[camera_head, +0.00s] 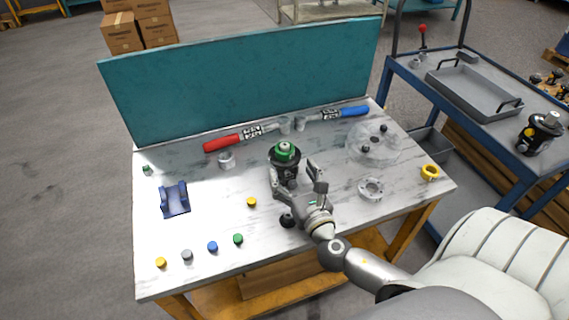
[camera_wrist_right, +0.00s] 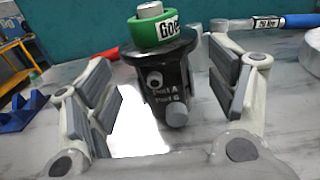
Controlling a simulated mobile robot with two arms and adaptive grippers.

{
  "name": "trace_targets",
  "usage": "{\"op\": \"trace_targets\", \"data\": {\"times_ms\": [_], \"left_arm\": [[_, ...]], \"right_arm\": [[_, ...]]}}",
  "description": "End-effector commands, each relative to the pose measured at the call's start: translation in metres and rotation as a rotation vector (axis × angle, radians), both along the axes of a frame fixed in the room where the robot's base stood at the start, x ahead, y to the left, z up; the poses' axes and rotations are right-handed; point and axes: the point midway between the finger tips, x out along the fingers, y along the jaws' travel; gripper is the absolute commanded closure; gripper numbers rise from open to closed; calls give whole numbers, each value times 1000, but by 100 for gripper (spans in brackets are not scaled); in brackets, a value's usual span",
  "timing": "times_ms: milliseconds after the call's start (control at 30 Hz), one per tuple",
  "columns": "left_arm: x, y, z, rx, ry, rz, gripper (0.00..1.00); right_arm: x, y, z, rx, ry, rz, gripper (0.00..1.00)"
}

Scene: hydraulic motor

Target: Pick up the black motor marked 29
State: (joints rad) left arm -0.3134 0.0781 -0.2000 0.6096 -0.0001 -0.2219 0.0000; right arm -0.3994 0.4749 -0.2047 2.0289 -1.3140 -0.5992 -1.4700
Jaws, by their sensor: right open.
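A black motor (camera_head: 285,172) with a green ring on top stands upright on the white work table. My right gripper (camera_head: 297,182) is open in front of the motor, one finger on each side. In the right wrist view gaps show between the finger pads and the body. Another black motor (camera_head: 538,132) sits on the blue cart at the right; its marking is too small to read. My left gripper is not in view.
A red-handled wrench (camera_head: 222,142) and a blue-handled wrench (camera_head: 352,111) lie behind the motor. A clear disc (camera_head: 372,145) and a metal ring (camera_head: 371,189) are to the right. A blue holder (camera_head: 174,199) and several coloured caps are left and in front.

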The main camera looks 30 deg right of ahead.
Motion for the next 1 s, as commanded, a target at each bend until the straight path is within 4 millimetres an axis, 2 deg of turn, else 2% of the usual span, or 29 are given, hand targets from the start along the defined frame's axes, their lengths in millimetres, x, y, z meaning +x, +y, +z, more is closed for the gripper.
{"op": "trace_targets", "data": {"times_ms": [167, 433, 767, 800, 1000], "left_arm": [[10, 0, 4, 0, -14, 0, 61], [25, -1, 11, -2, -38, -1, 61], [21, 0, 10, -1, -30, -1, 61], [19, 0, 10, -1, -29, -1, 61], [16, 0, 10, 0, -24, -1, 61]], "right_arm": [[13, -3, 1, 0, -1, 1, 21], [47, -11, 1, -1, 0, 0, 21], [54, -12, -1, 0, 2, 1, 21], [54, -12, -1, 0, 2, 1, 23], [54, -12, -1, 0, 1, 0, 48]]}}
